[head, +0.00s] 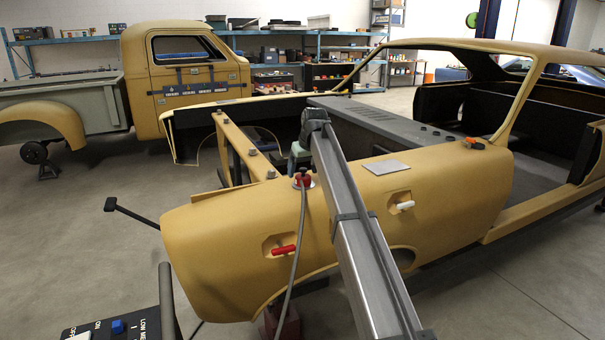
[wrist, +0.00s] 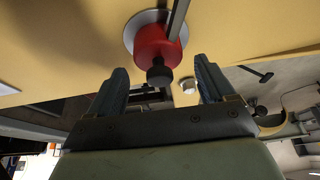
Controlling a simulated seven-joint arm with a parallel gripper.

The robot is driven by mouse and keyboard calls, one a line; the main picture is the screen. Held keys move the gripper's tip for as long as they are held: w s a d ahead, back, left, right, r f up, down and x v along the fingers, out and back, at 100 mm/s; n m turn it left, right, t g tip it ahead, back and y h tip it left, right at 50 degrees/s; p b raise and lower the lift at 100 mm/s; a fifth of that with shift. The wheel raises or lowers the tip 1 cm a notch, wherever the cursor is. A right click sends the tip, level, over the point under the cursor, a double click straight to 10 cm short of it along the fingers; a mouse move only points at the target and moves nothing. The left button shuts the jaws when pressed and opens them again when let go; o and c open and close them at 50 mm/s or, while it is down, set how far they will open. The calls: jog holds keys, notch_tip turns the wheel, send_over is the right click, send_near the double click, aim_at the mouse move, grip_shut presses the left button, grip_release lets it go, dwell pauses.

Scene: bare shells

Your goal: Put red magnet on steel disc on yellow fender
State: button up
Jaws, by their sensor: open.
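The red magnet (head: 302,181) sits on the round steel disc (head: 313,186) on top of the yellow fender (head: 235,215). In the wrist view the red magnet (wrist: 155,46) stands against the pale disc (wrist: 131,32), its black knob facing my gripper. A grey cable (head: 297,235) runs from the magnet down over the fender's side. My gripper (head: 299,160) is just above the magnet. In the wrist view its two fingers (wrist: 161,68) are apart, with the knob in line with the gap and nothing visibly clamped. My arm hides part of the fender.
A red handle (head: 284,250) and a white handle (head: 405,205) sit in recesses on the fender's side. A flat grey plate (head: 386,167) lies on top to the right. Bolts dot the yellow rail (head: 240,146) behind. A control box (head: 118,325) stands at lower left.

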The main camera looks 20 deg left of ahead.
jog(key=v, duration=1)
dwell(0.3)
